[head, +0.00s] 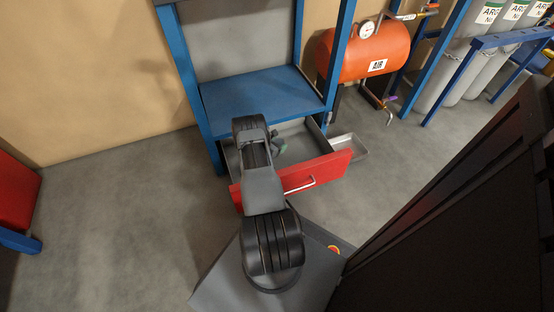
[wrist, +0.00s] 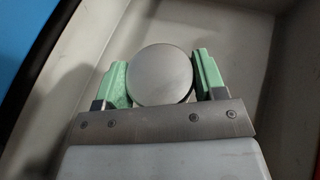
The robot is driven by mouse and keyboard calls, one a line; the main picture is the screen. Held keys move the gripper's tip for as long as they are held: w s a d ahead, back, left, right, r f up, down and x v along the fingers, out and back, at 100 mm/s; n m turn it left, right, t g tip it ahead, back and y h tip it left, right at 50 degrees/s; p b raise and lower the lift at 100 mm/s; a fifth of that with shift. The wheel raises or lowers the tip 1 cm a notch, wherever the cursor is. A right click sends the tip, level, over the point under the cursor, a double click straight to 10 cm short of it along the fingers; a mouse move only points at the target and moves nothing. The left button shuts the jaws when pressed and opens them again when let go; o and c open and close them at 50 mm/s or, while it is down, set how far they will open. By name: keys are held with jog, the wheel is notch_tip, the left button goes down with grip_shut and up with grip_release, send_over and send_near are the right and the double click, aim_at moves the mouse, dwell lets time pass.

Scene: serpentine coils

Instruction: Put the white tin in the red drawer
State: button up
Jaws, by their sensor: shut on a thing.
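The red drawer is pulled open below the blue shelf; its red front (head: 322,172) with a light handle faces me in the head view. In the wrist view the grey drawer interior (wrist: 285,100) surrounds my gripper (wrist: 162,78). The gripper's green-padded fingers are shut on the round, pale tin (wrist: 160,75), seen end-on between them. In the head view my arm reaches over the drawer and hides much of its left part. The tin does not show clearly there. Whether the tin touches the drawer floor I cannot tell.
The blue shelf (head: 262,92) and its posts stand right behind and above the drawer. A grey tray (head: 349,146) sits just right of the drawer. An orange air tank (head: 362,50) stands at the back right. A dark cabinet (head: 460,220) is close at right.

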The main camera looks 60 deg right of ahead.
notch_tip(320, 180, down, 9)
jog(key=b, duration=0.4)
jog(key=shift+f, duration=0.1)
jog(key=o, duration=1.1)
jog(key=shift+c, duration=0.2)
